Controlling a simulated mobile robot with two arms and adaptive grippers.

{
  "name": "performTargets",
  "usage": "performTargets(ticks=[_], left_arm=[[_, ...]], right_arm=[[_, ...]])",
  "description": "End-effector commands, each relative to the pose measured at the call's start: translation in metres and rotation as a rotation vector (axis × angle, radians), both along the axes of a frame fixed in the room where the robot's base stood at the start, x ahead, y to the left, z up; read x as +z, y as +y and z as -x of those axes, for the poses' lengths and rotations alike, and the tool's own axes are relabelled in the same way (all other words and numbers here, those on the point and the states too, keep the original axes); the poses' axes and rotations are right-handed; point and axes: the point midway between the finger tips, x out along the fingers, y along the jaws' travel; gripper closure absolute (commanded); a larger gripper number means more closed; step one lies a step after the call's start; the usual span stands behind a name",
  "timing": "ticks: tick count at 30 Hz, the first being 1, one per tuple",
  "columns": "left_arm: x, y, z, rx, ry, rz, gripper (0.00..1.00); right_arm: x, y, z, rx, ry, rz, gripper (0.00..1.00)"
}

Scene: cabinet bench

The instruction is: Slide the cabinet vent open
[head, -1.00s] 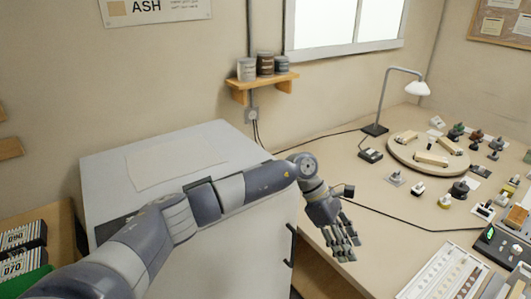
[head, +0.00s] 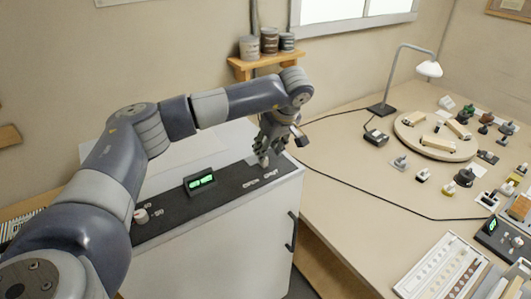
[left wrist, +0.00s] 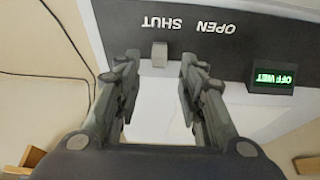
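The vent's small pale slider knob (left wrist: 160,54) stands on the dark strip of the white cabinet top (head: 221,140). In the left wrist view it sits by the SHUT label (left wrist: 165,22), with the OPEN label (left wrist: 216,28) to the right; both labels appear upside down. My left gripper (head: 266,152) points down over the right end of the strip. In the left wrist view its fingers (left wrist: 158,72) are apart, with the knob in line with the gap between them. I cannot tell whether they touch it. My right gripper is not in view.
A green-lit display (head: 201,181) and a round knob (head: 141,214) are on the same strip. A dark handle (head: 292,231) is on the cabinet front. The bench to the right holds a lamp (head: 429,69), a round board (head: 403,130) and small parts.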

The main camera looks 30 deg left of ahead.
Motion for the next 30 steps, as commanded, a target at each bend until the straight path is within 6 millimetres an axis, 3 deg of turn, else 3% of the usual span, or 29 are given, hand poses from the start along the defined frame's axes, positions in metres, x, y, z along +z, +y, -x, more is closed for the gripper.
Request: performTargets(ticks=[9, 20, 25, 30], left_arm=[[-0.039, 0.015, -0.006, 0.0, 0.001, 0.002, 0.63], [-0.045, 0.016, -0.007, -0.001, -0.001, 0.002, 0.63], [-0.044, 0.016, -0.007, -0.001, -0.001, 0.003, 1.0], [-0.044, 0.016, -0.007, 0.0, -0.001, 0.003, 1.0]], right_arm=[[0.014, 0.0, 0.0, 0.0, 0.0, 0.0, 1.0], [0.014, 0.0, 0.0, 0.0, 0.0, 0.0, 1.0], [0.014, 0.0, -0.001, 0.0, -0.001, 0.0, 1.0], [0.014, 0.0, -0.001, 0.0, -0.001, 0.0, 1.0]])
